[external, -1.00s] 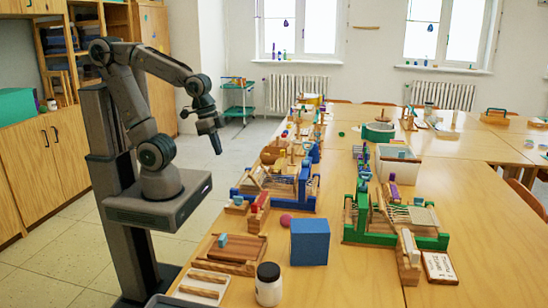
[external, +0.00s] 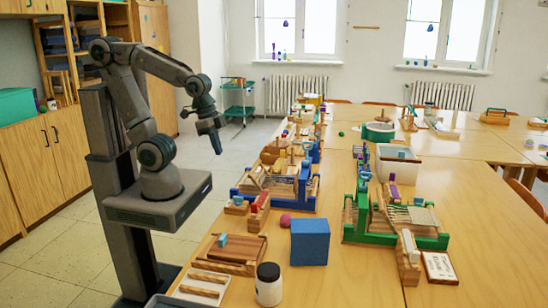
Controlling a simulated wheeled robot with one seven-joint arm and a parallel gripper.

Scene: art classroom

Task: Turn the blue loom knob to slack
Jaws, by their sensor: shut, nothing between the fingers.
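The blue loom (external: 306,188) stands on the long wooden table, in the middle of the external view. Its blue frame and wooden parts show, but its knob is too small to make out, so I cannot tell how it is turned. My gripper (external: 217,147) hangs in the air to the left of the loom and above it, pointing down. It is shut and empty, clear of the table and touching nothing.
A blue box (external: 310,242) and a small pink ball (external: 285,220) sit in front of the blue loom. A green loom (external: 395,235) stands to its right. A white-bodied jar (external: 268,288) is at the near edge.

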